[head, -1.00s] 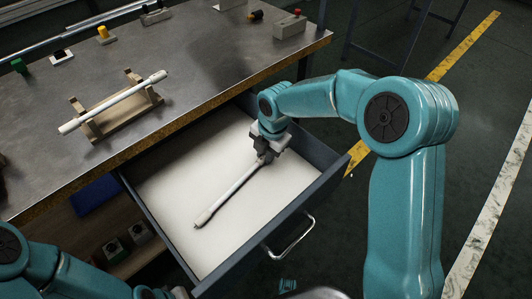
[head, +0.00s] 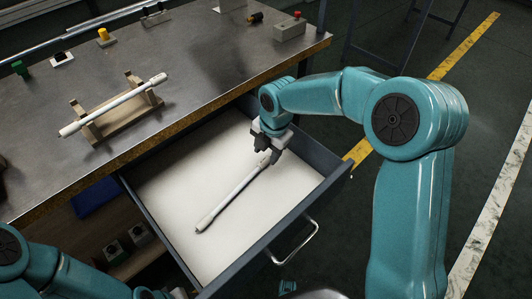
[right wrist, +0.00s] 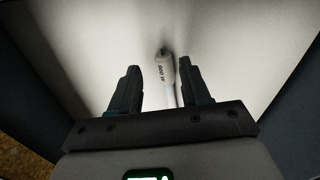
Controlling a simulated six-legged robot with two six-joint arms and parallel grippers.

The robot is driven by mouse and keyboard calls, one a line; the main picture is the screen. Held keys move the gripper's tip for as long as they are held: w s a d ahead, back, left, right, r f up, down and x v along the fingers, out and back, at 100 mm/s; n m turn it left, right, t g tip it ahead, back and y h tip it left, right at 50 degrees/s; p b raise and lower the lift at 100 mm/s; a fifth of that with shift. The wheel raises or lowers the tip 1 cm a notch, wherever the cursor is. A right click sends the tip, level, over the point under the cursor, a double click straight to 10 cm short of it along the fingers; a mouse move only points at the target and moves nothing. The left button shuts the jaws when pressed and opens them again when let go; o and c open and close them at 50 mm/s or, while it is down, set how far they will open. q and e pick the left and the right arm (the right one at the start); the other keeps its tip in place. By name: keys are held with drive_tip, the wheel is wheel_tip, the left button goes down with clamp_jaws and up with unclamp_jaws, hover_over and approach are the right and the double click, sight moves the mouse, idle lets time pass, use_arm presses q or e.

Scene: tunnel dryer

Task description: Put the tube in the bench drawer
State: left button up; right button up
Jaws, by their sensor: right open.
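A white tube (head: 232,200) lies diagonally on the white floor of the open bench drawer (head: 170,190). My right gripper (head: 267,158) is open above the tube's upper right end, inside the drawer. In the right wrist view the end of the tube (right wrist: 168,70) shows between and beyond the two spread fingers (right wrist: 160,90), and they appear clear of it. A second white tube (head: 115,104) rests on a wooden rack (head: 133,118) on the bench top. Part of my left arm shows at the lower left, but its gripper cannot be made out.
The metal bench (head: 210,70) carries a grey box with a red button (head: 290,27), a yellow button block (head: 104,37) and a green block (head: 20,68). The drawer handle (head: 293,243) juts out in front. A blue item (head: 95,196) lies on the shelf below.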

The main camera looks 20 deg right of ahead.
wheel_tip(320, 180, up, 10)
drive_tip(key=s+p, duration=0.1)
drive_tip(key=shift+s+d, duration=0.2)
drive_tip(key=shift+d, duration=0.1)
